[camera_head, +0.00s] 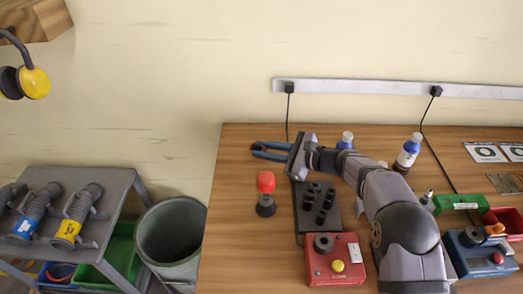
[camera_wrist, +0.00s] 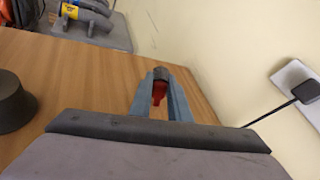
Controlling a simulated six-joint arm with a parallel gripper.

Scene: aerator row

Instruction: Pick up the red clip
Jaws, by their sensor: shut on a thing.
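My gripper (camera_head: 268,151) is over the left back part of the wooden table, its blue fingers pointing left. In the wrist view my gripper (camera_wrist: 160,80) is shut on the red clip (camera_wrist: 158,92), a small red piece with a dark end at the fingertips. I cannot make out the clip in the head view. Whether it touches the table is not clear from either view.
A red-topped object on a dark base (camera_head: 266,182) stands in front of my gripper. A dark block with several black posts (camera_head: 332,212), a red control box (camera_head: 318,267) and bottles (camera_head: 408,152) are nearby. A grey bin (camera_head: 171,270) is left of the table.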

